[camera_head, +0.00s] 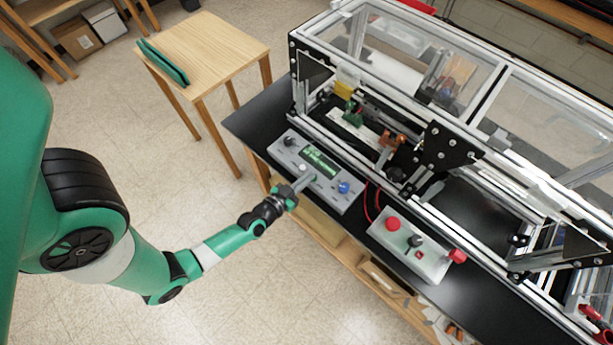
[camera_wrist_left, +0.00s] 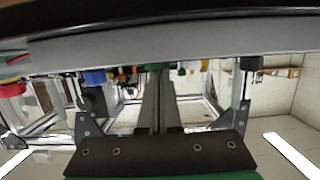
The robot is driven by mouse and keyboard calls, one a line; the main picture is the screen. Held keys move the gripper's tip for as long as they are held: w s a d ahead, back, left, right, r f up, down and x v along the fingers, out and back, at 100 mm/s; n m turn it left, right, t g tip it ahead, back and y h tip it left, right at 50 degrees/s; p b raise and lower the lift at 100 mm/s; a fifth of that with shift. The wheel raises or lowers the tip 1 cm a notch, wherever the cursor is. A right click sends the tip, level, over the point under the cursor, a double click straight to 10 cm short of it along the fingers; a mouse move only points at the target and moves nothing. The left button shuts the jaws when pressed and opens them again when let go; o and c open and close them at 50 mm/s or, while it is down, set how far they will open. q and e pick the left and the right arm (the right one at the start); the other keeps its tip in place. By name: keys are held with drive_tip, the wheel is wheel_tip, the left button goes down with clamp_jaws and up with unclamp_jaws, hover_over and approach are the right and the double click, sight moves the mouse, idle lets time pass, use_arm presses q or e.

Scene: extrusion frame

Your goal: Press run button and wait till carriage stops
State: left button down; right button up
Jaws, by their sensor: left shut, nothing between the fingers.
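A grey control panel (camera_head: 326,197) with a lit green screen (camera_head: 319,159), a blue knob (camera_head: 343,187) and a dark knob (camera_head: 289,141) lies on the black bench top. My left gripper (camera_head: 309,179) is shut and empty, its tips at the panel face just below the screen. In the left wrist view the closed fingers (camera_wrist_left: 157,80) point at a green button (camera_wrist_left: 157,67), partly hidden behind the tips; I cannot tell whether they touch it. The blue knob also shows there (camera_wrist_left: 95,77). Orange parts (camera_head: 391,142) sit inside the frame; I cannot tell whether they are the carriage.
A second grey box (camera_head: 427,263) with a red mushroom button (camera_head: 393,223) and another red control (camera_head: 458,256) lies to the right. The extrusion frame (camera_head: 398,203) with clear covers rises behind both. A wooden table (camera_head: 222,62) stands at the back left.

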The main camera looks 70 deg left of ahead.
sight(306, 173)
use_arm(q)
drive_tip(key=shift+s+f, duration=0.1)
drive_tip(key=shift+f, duration=0.55)
use_arm(e)
drive_tip(key=shift+f, duration=0.3)
use_arm(q)
drive_tip(key=shift+r+p, duration=0.2)
drive_tip(key=shift+p, duration=0.1)
drive_tip(key=s+d+r+p, duration=0.4)
drive_tip(key=s+r+p, duration=0.3)
drive_tip(key=s, duration=0.1)
drive_tip(key=shift+d, duration=0.35)
use_arm(e)
wheel_tip(306, 173, up, 8)
drive_tip(key=shift+f, duration=0.25)
use_arm(q)
drive_tip(key=shift+r, duration=0.15)
use_arm(e)
drive_tip(key=shift+w, duration=0.1)
